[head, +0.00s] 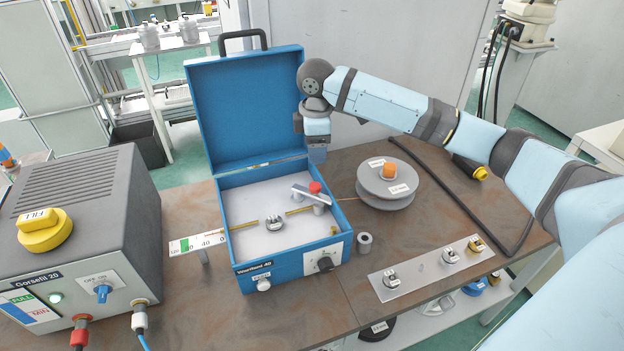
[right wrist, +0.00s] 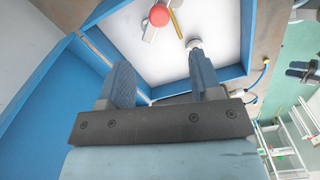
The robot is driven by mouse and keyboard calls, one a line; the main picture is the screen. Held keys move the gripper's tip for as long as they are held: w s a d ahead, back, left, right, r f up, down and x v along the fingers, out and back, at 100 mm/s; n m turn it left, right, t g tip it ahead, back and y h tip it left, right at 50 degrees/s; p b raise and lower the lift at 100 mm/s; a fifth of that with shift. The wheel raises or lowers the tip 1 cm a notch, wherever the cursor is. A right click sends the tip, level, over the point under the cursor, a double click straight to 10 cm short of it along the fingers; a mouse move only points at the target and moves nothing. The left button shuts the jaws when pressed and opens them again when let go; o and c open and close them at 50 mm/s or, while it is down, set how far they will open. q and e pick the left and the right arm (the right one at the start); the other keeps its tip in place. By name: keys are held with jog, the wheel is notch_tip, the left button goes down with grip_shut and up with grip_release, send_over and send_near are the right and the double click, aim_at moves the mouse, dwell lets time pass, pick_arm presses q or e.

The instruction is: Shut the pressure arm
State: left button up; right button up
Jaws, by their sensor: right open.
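The pressure arm (head: 322,198) is a short grey bar beside a red knob (head: 315,188), inside the open blue wire feeder box (head: 283,261). It lies at a slant near the box's right wall, by the brass wire guide (head: 298,211). The right wrist view shows the red knob (right wrist: 158,14) and part of the pressure arm (right wrist: 149,33) beyond the fingers. My right gripper (head: 317,156) hangs above the box's back right corner, apart from the arm. It is open and empty, with its fingers (right wrist: 160,72) spread. My left gripper is out of view.
The box's raised lid (head: 245,105) stands just left of my right gripper. A wire spool (head: 384,195) stands right of the box. A grey power source (head: 75,220) is at left. A metal plate with rollers (head: 430,268) lies at front right.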

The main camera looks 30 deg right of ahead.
aim_at(315, 185)
notch_tip(315, 185, down, 12)
jog(key=shift+r+p, duration=0.2)
jog(key=shift+p, duration=0.15)
jog(key=shift+c, duration=0.4)
grip_shut()
